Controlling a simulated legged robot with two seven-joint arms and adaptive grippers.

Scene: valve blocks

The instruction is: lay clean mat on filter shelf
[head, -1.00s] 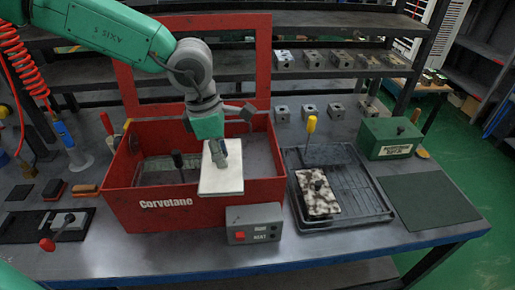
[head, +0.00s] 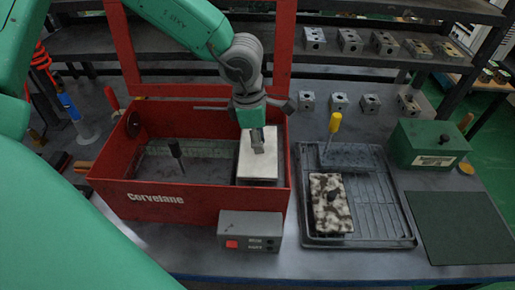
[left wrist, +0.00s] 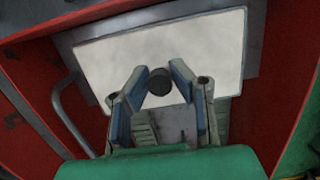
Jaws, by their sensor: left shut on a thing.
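The clean mat (head: 258,171) is a pale rectangular pad with a dark knob, in the right part of the red wash tub (head: 150,200). In the left wrist view the mat (left wrist: 200,45) lies over a grey plate, seemingly the filter shelf (left wrist: 90,75), whose rim shows around it. I cannot tell whether the mat rests fully on it. My left gripper (head: 257,142) is above the mat, shut on its dark knob (left wrist: 159,82); its fingers (left wrist: 157,85) stand either side of the knob. My right gripper is not in view.
A black tray (head: 375,215) right of the tub holds a speckled mat (head: 326,218) and a yellow-handled brush (head: 334,124). A grey control box (head: 250,230) stands before the tub. A green box (head: 428,145), a dark green pad (head: 460,225) and metal valve blocks (head: 340,103) are nearby.

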